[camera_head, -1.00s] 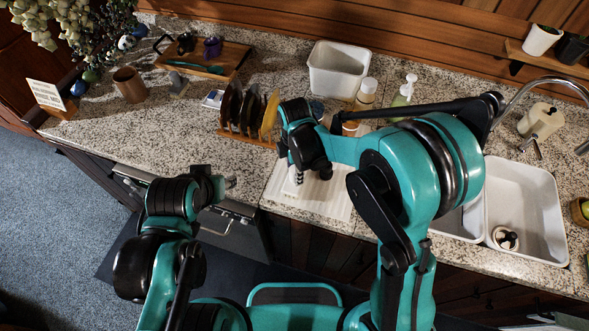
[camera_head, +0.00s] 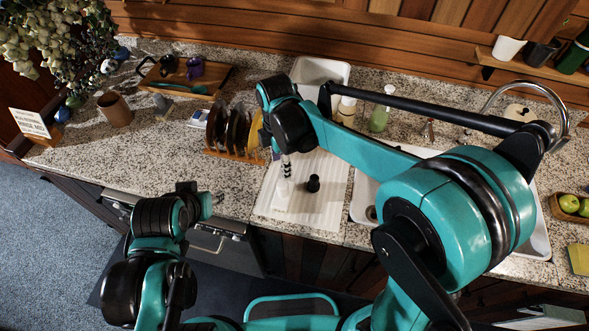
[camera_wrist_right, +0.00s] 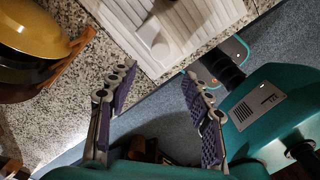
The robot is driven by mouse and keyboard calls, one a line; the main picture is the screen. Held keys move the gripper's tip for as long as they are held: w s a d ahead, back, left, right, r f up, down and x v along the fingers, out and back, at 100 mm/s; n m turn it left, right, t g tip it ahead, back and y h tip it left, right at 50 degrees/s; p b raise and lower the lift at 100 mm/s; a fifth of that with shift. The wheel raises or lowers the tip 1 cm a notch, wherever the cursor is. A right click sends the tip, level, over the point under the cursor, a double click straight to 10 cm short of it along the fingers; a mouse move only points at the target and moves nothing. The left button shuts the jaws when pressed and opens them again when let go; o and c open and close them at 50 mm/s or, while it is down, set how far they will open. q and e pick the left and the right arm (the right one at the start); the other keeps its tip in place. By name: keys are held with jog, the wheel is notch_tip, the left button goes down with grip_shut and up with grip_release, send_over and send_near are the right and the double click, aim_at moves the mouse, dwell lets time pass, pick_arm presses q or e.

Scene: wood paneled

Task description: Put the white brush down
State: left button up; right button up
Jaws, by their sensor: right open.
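The white brush (camera_head: 282,190) is on the ribbed white drainboard (camera_head: 322,215), near its left side. In the right wrist view it shows as a small rounded white shape (camera_wrist_right: 160,48) on the board. My right gripper (camera_head: 287,166) is close above it in the head view, though the overlap makes contact hard to judge there. In the wrist view the right gripper's fingers (camera_wrist_right: 155,105) are spread, with nothing held between them. My left gripper (camera_head: 208,200) is over the counter's front edge, left of the drainboard; its fingers are too small to read.
Bottles (camera_head: 379,118) and a white tub (camera_head: 320,71) are behind.

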jog(key=s+d+r+m+t, duration=0.2)
jog(key=s+d+m, duration=0.4)
jog(key=d+m, duration=0.3)
jog(key=s+d+r+m+t, duration=0.3)
jog(key=s+d+m+t, duration=0.2)
jog(key=m, duration=0.8)
jog(key=s+d, duration=0.1)
jog(key=d, duration=0.2)
jog(key=shift+d+r, duration=0.15)
jog(key=shift+d, duration=0.25)
notch_tip(320, 180, down, 13)
jog(key=b, duration=1.3)
jog(key=shift+f, duration=0.2)
jog(key=shift+o, duration=0.5)
